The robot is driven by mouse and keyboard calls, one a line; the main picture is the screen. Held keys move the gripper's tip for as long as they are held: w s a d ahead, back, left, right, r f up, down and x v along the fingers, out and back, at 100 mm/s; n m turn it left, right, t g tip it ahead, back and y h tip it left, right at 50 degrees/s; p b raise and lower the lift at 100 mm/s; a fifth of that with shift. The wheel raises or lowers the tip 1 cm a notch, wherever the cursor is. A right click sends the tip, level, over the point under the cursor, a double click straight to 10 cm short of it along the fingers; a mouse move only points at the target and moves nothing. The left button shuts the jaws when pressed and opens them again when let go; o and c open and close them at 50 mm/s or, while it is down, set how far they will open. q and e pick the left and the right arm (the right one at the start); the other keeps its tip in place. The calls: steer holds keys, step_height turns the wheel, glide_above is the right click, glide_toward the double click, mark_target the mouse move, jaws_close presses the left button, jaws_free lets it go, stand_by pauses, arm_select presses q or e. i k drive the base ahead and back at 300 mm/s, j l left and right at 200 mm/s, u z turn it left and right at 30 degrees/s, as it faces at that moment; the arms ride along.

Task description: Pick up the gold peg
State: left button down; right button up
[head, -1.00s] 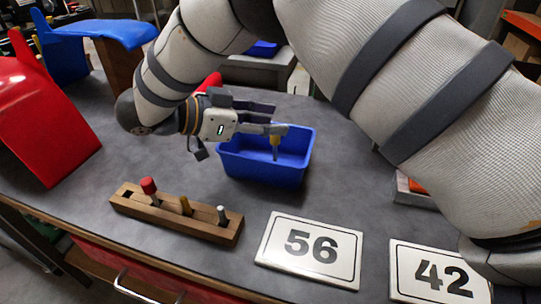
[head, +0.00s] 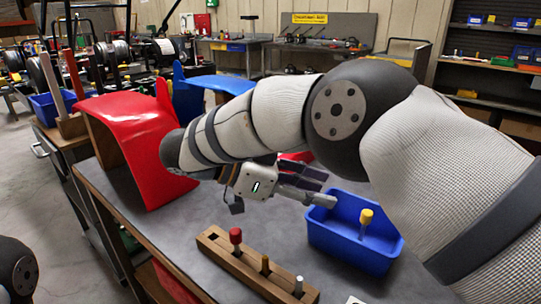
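My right gripper (head: 329,188) is over the left rear edge of the bin, behind the rack. Its fingers look spread, with nothing seen between them. It is apart from the pegs. My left gripper is out of view.
A red curved panel (head: 133,135) and a blue panel (head: 212,84) stand at the table's left and back. A red piece shows behind my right gripper. My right arm covers the table's right side. Bare table lies between rack and red panel.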

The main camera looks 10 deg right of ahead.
mark_target(266, 269)
steer(key=k+j, duration=0.25)
steer(key=k, duration=0.2)
steer(key=k+j, duration=0.25)
steer(key=k, duration=0.2)
steer(key=k+j, duration=0.25)
steer(key=k, duration=0.25)
